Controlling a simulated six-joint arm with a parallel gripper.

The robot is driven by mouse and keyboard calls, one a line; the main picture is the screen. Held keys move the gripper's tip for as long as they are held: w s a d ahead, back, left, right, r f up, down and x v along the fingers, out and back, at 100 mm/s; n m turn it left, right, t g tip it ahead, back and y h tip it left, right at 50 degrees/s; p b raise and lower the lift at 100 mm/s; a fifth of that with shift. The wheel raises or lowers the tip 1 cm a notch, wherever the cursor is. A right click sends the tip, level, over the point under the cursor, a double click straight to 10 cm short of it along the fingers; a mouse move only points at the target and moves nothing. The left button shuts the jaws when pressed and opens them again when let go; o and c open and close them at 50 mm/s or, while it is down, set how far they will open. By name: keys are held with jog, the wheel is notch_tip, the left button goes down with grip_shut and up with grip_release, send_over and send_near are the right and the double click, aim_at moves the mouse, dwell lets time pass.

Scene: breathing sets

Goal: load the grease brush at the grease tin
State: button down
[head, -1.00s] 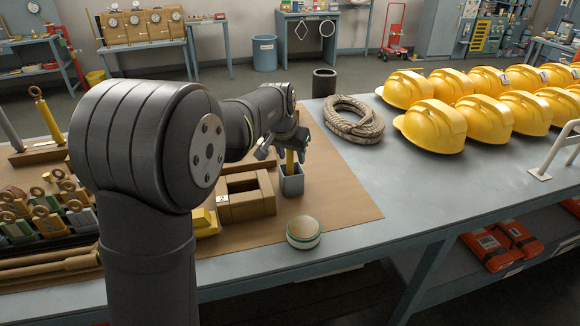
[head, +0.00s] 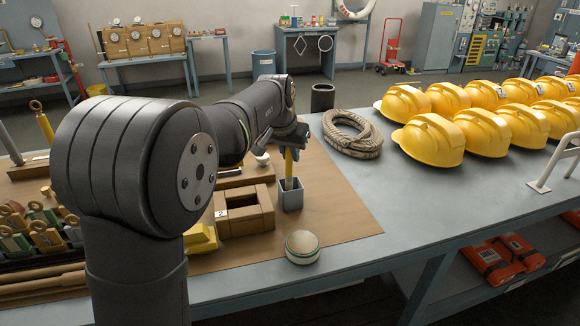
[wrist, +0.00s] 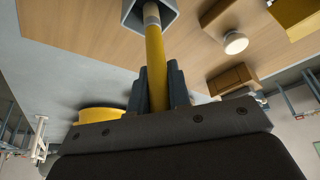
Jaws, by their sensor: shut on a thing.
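My gripper (head: 291,150) is shut on the yellow handle of the grease brush (head: 289,167) and holds it upright. In the wrist view the brush (wrist: 155,55) runs from the jaws to a metal band at the mouth of a square grey holder (wrist: 131,14). The holder (head: 291,201) stands on the brown mat, and the brush's lower end is in or just at its opening; the bristles are hidden. A round tin (head: 302,247) with a pale top and a green band, likely the grease tin, stands near the table's front edge, in front of the holder.
A wooden block frame (head: 243,215) stands left of the holder, with a white knob (head: 262,160) behind it. A coiled rope (head: 352,134), a dark cylinder (head: 322,98) and several yellow helmets (head: 433,140) lie beyond and right. The grey table right of the tin is clear.

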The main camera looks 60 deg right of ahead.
notch_tip(320, 180, up, 4)
jog(key=shift+s+a+r, duration=0.1)
jog(key=shift+s+r, duration=0.05)
jog(key=shift+r, duration=0.05)
jog(key=s+a, duration=1.1)
jog(key=a, duration=0.3)
jog(key=shift+s+d+f, duration=0.15)
jog(key=shift+f, duration=2.9)
notch_tip(320, 180, up, 7)
dwell(0.4)
